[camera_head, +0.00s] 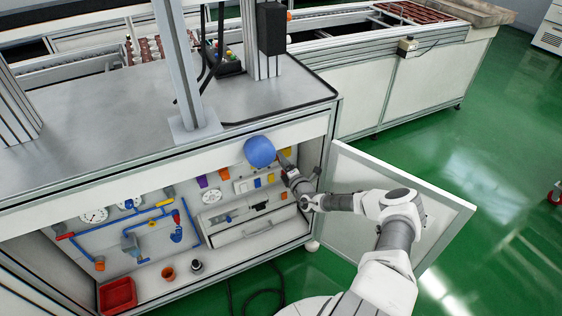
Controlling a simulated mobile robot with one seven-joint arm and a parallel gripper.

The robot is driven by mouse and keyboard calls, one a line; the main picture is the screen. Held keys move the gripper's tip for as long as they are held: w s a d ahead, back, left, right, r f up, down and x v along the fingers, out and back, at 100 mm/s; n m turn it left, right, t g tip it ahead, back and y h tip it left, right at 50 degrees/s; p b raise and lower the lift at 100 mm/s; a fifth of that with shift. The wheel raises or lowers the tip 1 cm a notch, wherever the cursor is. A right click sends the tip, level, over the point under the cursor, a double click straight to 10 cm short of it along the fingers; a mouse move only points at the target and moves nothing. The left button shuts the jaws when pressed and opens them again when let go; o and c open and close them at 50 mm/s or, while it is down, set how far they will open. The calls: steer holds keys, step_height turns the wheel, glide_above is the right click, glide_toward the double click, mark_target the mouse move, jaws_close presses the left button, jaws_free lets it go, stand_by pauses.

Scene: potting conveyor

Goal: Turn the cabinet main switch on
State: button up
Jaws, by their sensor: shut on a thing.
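The open cabinet (226,245) stands under the grey worktop, with valves, gauges and small coloured switches on its inner panel. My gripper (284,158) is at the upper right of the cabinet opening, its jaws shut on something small. I cannot make out what they hold. A blue ball (259,151) shows just left of my fingertips, in front of the cabinet's top edge. I cannot tell whether they touch. A white switch box (246,185) with a yellow part is below left of my gripper. I cannot tell which part is the main switch.
The white cabinet door (447,220) stands open at the right, behind my arm. A red bin (118,296), an orange cup (168,273) and a dark cup (196,267) stand low in the cabinet. A black cable (262,292) lies on the green floor.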

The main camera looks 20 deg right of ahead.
steer(key=shift+f+m+b, duration=0.1)
steer(key=shift+m+b, duration=0.2)
steer(key=shift+m, duration=1)
steer(key=o, duration=1.2)
steer(key=s+p, duration=0.1)
steer(key=s, duration=0.4)
steer(key=s+p, duration=0.2)
steer(key=s, duration=0.4)
steer(key=s+p, duration=0.1)
steer(key=s, duration=0.5)
steer(key=shift+s+d, duration=0.25)
